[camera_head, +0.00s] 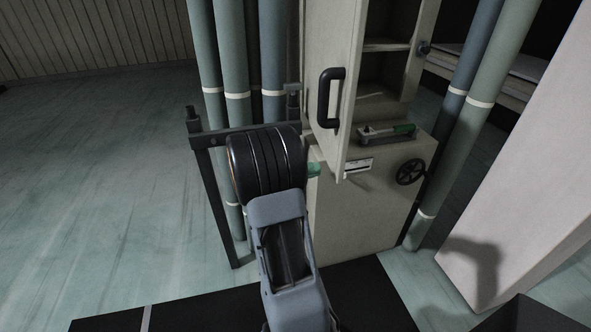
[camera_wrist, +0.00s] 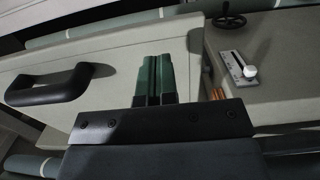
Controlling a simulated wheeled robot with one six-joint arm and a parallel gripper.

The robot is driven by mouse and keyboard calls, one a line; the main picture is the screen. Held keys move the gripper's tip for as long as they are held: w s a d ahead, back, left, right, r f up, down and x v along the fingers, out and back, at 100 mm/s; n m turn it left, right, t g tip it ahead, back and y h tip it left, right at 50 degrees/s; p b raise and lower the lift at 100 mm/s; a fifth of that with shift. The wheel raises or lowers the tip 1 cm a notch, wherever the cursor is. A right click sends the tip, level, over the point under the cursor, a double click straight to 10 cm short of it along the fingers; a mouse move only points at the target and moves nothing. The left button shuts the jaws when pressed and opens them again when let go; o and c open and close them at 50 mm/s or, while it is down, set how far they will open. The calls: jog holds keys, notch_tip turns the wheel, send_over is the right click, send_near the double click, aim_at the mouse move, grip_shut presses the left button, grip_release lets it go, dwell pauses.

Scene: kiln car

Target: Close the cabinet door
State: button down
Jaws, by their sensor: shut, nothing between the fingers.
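The pale cabinet door (camera_head: 345,60) stands open in the head view, with the shelved inside of the cabinet (camera_head: 385,65) visible to its right. A black bar handle (camera_head: 330,97) is on the door's outer face. In the wrist view the door panel (camera_wrist: 110,72) spreads behind the fingers, with the handle (camera_wrist: 48,87) to their left. My gripper (camera_head: 315,169) is mostly hidden behind my arm in the head view; a green fingertip shows near the door's lower corner. In the wrist view its green fingers (camera_wrist: 155,76) are together and empty. Whether they touch the door is unclear.
A black handwheel (camera_head: 410,172) is on the lower front. Vertical pipes (camera_head: 237,75) and a dark frame (camera_head: 208,180) stand left. Open floor lies farther left.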

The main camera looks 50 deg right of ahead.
aim_at(337, 167)
jog(key=shift+p+x, duration=0.4)
jog(key=shift+x, duration=1.9)
